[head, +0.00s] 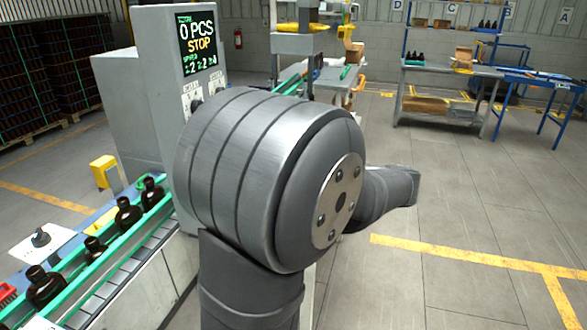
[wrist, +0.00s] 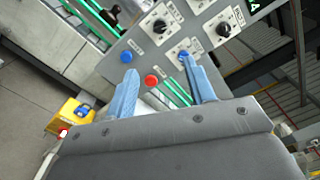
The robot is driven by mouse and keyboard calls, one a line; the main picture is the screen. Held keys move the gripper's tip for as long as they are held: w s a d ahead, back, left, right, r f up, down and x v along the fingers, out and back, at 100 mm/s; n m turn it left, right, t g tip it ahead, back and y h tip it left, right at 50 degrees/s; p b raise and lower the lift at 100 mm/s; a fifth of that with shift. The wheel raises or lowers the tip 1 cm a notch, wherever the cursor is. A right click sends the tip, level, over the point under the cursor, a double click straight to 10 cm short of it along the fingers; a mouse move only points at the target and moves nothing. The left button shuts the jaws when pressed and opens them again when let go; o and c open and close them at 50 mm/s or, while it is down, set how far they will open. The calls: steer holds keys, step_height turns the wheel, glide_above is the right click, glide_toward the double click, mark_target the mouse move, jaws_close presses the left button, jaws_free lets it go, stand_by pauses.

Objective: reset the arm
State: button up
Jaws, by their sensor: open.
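My gripper (wrist: 163,92) shows in the wrist view with its two blue fingers spread apart and nothing between them. Beyond the fingers is a grey control panel (wrist: 140,45) with black knobs, a red button (wrist: 151,80) and blue buttons. I cannot tell how far the fingertips are from the panel. In the head view my own arm fills the middle, and my gripper cannot be made out there. Several dark amber bottles (head: 127,214) stand on the green-railed conveyor (head: 75,284) at the lower left.
A control cabinet (head: 150,90) with a screen reading "0 PCS STOP" stands behind my arm. A yellow box (head: 105,171) is beside the conveyor. Grey and blue workbenches (head: 450,78) stand at the back right. The floor (head: 450,220) at the right is clear, with yellow lines.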

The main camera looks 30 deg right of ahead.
steer(key=shift+w, duration=0.1)
steer(key=x, duration=1.7)
steer(key=shift+w+a+f, duration=0.1)
steer(key=shift+a, duration=0.05)
steer(key=n, duration=1.6)
steer(key=shift+n, duration=0.3)
stand_by(2.1)
